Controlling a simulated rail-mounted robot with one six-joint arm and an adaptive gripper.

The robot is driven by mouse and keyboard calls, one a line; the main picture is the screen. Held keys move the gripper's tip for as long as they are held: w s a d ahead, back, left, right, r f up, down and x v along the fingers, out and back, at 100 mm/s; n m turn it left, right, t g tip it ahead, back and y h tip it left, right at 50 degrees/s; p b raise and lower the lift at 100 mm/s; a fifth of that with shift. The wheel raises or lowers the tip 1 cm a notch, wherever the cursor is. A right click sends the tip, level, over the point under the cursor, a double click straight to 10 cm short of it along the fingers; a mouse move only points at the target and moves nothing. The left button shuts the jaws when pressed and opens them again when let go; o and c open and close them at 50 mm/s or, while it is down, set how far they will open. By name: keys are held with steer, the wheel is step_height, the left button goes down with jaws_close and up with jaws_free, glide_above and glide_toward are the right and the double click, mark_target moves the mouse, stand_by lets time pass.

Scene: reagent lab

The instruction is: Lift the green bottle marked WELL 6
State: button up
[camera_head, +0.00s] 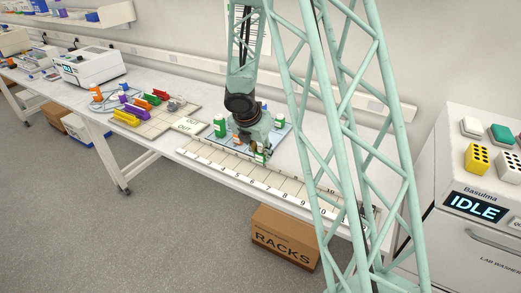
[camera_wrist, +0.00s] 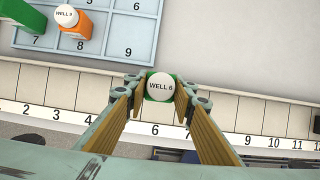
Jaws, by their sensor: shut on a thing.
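The green bottle marked WELL 6 (camera_wrist: 161,86) has a white cap with its label facing up. In the wrist view it sits between the two fingertips of my gripper (camera_wrist: 160,98), which is shut on it. The bottle is over the numbered strip (camera_wrist: 62,94), near 6, by the edge of the blue grid tray (camera_wrist: 117,55). I cannot tell from above whether it touches the strip. In the head view my gripper (camera_head: 258,152) is low at the tray's front edge, and the bottle is mostly hidden there.
An orange bottle (camera_wrist: 75,34) and a green bottle (camera_wrist: 20,18) stand in the grid tray. Another green bottle (camera_head: 279,120) stands at its right. An IN/OUT card (camera_head: 188,125) and coloured racks (camera_head: 127,118) lie to the left. The strip's right part is clear.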

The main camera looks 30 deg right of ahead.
mark_target(264, 160)
steer(key=shift+s+a+r+b, duration=0.1)
steer(key=shift+s+a+b, duration=0.2)
steer(key=shift+s, duration=0.55)
steer(key=shift+s+a+r+b, duration=0.1)
steer(key=shift+s+a, duration=0.3)
steer(key=shift+s, duration=0.4)
steer(key=shift+d, duration=0.1)
